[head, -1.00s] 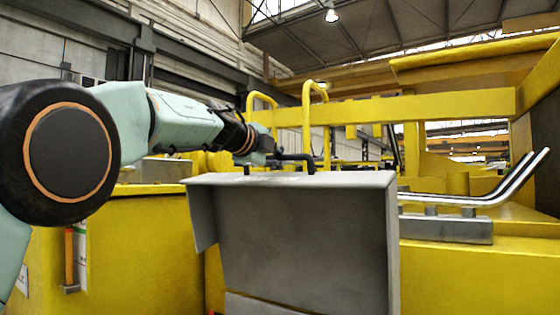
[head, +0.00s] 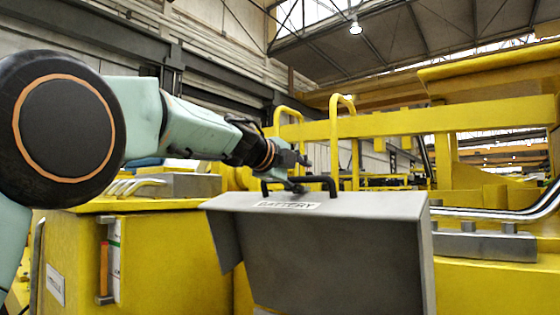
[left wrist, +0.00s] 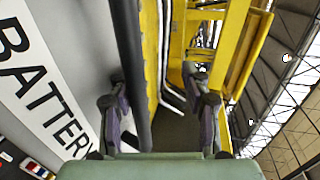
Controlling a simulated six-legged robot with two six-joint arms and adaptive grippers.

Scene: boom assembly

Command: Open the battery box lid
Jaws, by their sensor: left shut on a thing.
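The battery box lid (head: 330,245) is grey, with a wide front face and a side flap at its left, near the middle of the head view. A white BATTERY label (head: 288,205) lies on its top, and the label also shows in the left wrist view (left wrist: 45,85). A dark bar handle (head: 325,180) stands on the lid's top. My left gripper (head: 299,174) is at the left part of this handle and shut on it. In the left wrist view the handle (left wrist: 130,60) runs between the fingers, close to the left one. I cannot tell whether the lid is raised.
Yellow machine housing (head: 150,250) stands left of the lid. Yellow rails (head: 345,140) and a beam (head: 430,120) rise behind it. Grey metal blocks and bent pipes (head: 485,243) lie to its right. Open air is above the lid.

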